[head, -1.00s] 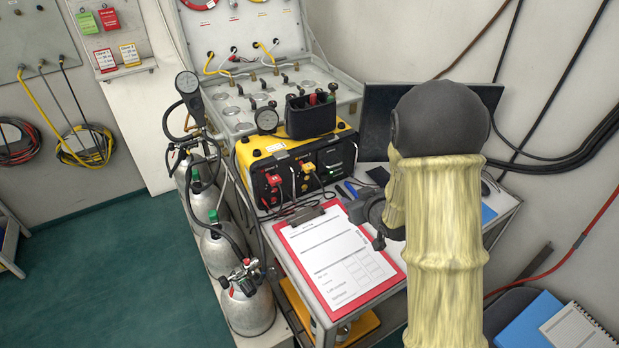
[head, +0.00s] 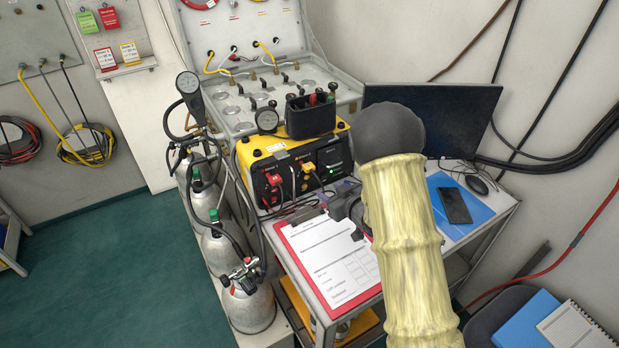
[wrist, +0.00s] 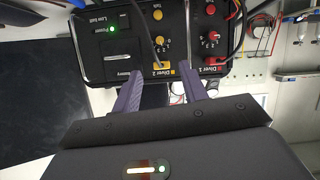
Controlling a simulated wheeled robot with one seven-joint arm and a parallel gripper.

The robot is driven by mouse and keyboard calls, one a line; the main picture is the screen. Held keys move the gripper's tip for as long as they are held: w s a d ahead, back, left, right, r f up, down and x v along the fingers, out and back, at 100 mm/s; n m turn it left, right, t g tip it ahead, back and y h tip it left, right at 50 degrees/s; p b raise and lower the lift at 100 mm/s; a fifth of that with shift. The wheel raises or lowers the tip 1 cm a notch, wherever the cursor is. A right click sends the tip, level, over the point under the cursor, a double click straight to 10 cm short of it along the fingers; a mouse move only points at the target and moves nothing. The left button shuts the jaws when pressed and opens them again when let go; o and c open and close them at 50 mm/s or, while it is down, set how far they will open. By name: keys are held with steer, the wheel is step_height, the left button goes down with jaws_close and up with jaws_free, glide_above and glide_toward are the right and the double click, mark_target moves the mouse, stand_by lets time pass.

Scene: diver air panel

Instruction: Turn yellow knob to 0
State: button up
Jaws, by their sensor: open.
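The yellow knob (head: 308,167) is on the front of the yellow-and-black diver panel (head: 265,155), right of a red knob (head: 273,180). In the upside-down wrist view, the yellow knob (wrist: 162,64) shows between and beyond my finger tips, beside a small number scale. Its exact pointer setting is too small to read. My gripper (wrist: 163,82) is open and empty, its two purple fingers pointing at the panel, apart from the knob. In the head view, my gripper (head: 350,212) is over the clipboard, partly hidden by my arm.
A thin dark cable crosses the panel face near the yellow knob. A red clipboard (head: 288,238) lies in front of the panel. A monitor (head: 450,115) stands to the right, with a phone (head: 454,205) on a blue folder. Gas cylinders (head: 247,305) stand left of the table.

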mark_target(307, 177)
steer(key=p+x, duration=0.3)
steer(key=x, duration=1)
steer(key=shift+w+a+f, duration=0.1)
steer(key=shift+w+a, duration=0.1)
jaws_close()
